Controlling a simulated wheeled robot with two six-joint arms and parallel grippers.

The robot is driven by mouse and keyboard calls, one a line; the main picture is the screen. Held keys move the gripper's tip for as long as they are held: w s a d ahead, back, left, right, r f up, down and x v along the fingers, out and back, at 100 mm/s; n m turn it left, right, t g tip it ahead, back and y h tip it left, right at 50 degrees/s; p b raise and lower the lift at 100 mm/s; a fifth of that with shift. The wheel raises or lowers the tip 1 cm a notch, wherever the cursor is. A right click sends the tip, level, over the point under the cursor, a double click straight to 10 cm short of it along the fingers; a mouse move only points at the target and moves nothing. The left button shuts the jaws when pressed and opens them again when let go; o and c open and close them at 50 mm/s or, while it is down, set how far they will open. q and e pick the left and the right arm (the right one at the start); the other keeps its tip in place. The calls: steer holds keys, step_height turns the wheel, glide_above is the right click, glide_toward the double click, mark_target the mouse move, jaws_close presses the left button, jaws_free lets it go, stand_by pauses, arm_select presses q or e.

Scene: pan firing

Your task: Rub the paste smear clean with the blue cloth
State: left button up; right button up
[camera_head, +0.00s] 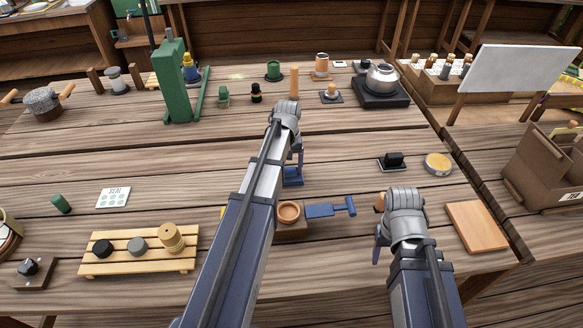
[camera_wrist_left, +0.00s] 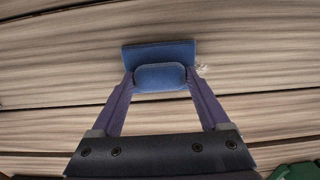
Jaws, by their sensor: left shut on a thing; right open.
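The blue cloth (camera_wrist_left: 158,52) is a flat blue pad with a raised grip, lying on or just above the wooden table. My left gripper (camera_wrist_left: 160,78) is shut on its grip. In the head view the cloth (camera_head: 292,181) shows below my left gripper (camera_head: 294,160), right of my left arm. Small pale flecks, perhaps part of the paste smear (camera_wrist_left: 203,68), show at the cloth's right edge; anything under the cloth is hidden. My right gripper (camera_head: 380,240) is open near the front right, its fingers partly hidden by the wrist.
A clay cup (camera_head: 289,211) and a blue-handled tool (camera_head: 328,209) lie in front of the cloth. A yellow rack (camera_head: 135,264) holds pots at front left. A green stand (camera_head: 172,85) and kettle (camera_head: 382,76) are at the back.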

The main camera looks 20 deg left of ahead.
arm_select(q)
steer(key=shift+s+a, duration=0.1)
steer(key=shift+a, duration=0.05)
steer(key=shift+s+a, duration=0.45)
steer(key=shift+a, duration=0.3)
steer(key=shift+s+a, duration=0.4)
steer(key=shift+a, duration=0.3)
steer(key=shift+s+a+f, duration=0.1)
steer(key=shift+s+a, duration=0.4)
steer(key=shift+a, duration=0.35)
steer(key=shift+s+a, duration=0.45)
steer(key=shift+a, duration=0.35)
arm_select(e)
steer(key=shift+d+f, duration=0.1)
arm_select(q)
steer(key=shift+a+r+p, duration=0.1)
steer(key=shift+r+p, duration=0.55)
steer(key=shift+r, duration=0.05)
arm_select(e)
steer(key=shift+r, duration=0.75)
arm_select(q)
step_height(320, 180, up, 5)
steer(key=p, duration=0.4)
steer(key=shift+f, duration=0.2)
arm_select(e)
step_height(320, 180, up, 4)
steer(key=shift+r, duration=0.25)
